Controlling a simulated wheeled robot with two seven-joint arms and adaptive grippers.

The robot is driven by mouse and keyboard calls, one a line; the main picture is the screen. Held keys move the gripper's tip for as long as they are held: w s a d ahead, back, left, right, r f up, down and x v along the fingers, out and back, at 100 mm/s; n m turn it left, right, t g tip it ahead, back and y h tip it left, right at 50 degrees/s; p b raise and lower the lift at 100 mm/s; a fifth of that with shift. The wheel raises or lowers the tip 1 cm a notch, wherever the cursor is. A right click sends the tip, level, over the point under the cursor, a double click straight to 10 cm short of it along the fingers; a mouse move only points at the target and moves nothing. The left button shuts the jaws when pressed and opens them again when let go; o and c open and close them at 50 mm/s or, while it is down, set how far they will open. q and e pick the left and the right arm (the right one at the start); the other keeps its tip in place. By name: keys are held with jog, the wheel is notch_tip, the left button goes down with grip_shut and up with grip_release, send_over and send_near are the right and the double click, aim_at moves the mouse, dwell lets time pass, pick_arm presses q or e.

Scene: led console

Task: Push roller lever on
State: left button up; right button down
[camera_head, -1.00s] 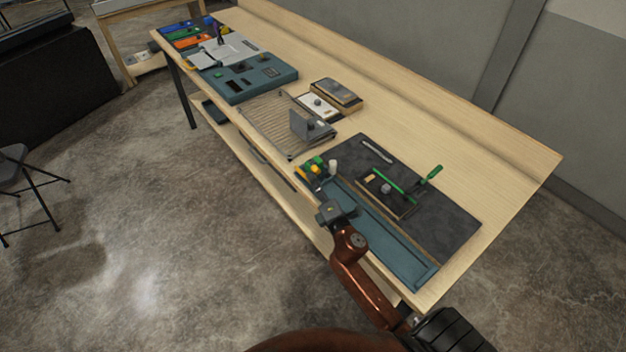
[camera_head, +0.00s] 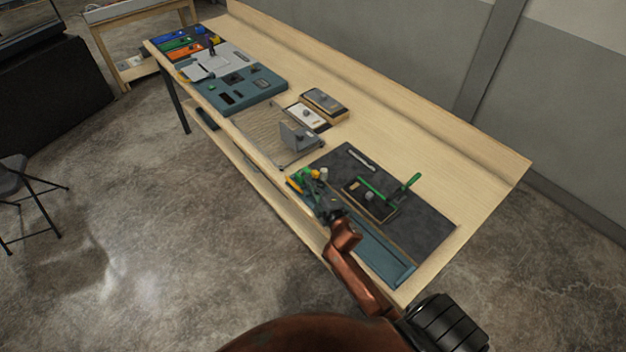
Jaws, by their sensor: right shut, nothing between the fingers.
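My right gripper (camera_head: 327,206) is shut and empty over the near edge of the workbench, above the teal tray (camera_head: 382,255). It is close to a cluster of small yellow and green parts (camera_head: 308,178); I cannot tell whether it touches them. A grey upright bracket (camera_head: 298,137) stands behind that cluster, on the near side of the bench. A small black block with a green bar (camera_head: 375,191) lies on the dark mat. The roller lever is too small to make out with certainty. My left gripper is not in view.
The workbench (camera_head: 440,170) carries a dark mat (camera_head: 425,220), a boxed panel (camera_head: 323,102), a slatted rack (camera_head: 262,131) and a teal board (camera_head: 262,98). Coloured bins (camera_head: 180,42) sit at the far end. A folding chair (camera_head: 22,185) stands on the floor at left.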

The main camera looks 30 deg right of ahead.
jog(key=shift+a+r, duration=0.1)
jog(key=shift+a, duration=0.15)
jog(key=s+a+r, duration=0.1)
jog(key=s+a, duration=0.1)
jog(key=s, duration=0.3)
jog(key=s+a+r+p, duration=0.1)
jog(key=s+a, duration=0.1)
jog(key=s, duration=0.3)
jog(key=shift+s+r, duration=0.15)
jog(key=shift+r, duration=0.25)
